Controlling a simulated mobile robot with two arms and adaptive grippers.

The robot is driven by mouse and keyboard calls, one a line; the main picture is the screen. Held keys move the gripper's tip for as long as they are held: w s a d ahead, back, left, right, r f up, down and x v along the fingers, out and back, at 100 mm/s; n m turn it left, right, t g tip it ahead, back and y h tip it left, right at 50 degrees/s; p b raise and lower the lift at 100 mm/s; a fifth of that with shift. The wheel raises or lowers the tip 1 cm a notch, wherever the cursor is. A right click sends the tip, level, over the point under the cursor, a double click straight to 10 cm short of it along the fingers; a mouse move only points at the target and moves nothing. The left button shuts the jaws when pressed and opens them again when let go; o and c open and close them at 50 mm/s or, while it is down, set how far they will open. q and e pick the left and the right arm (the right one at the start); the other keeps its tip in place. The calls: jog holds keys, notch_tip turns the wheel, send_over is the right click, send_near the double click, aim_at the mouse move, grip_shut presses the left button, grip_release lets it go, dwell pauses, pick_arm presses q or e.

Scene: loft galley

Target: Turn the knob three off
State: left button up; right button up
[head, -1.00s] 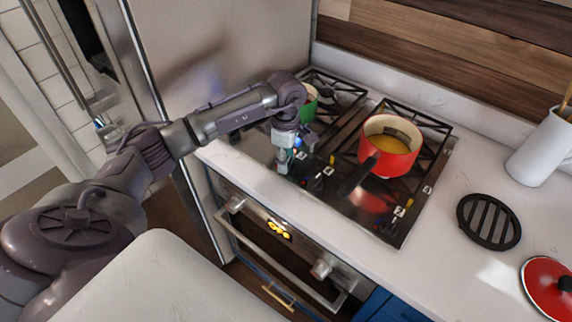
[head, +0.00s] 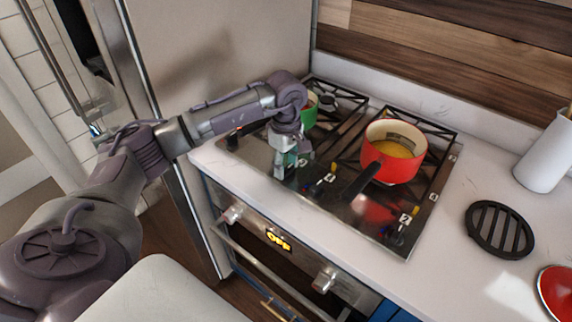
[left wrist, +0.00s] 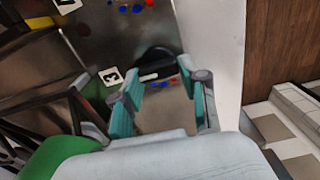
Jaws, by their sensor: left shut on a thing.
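Knob three (left wrist: 158,62) is black with a white pointer bar. It sits on the dark stove panel beside a white label marked 3 (left wrist: 110,76) in the left wrist view. My left gripper (left wrist: 162,100) has its teal fingertips on either side of the knob and is shut on it. In the head view my left gripper (head: 287,170) points down at the front left of the stove (head: 335,200) and hides that knob. My right gripper is in neither view.
A red pot (head: 395,165) with yellow contents stands on the right burners, its dark handle toward the front. A green pot (head: 309,110) is behind my left gripper. A black trivet (head: 494,228), red lid (head: 556,290) and white holder (head: 543,155) are on the right counter.

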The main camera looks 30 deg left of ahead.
aim_at(286, 167)
pick_arm(q)
jog(key=o, duration=1.1)
jog(key=shift+o, duration=0.2)
jog(key=shift+r, duration=0.1)
notch_tip(286, 167, up, 12)
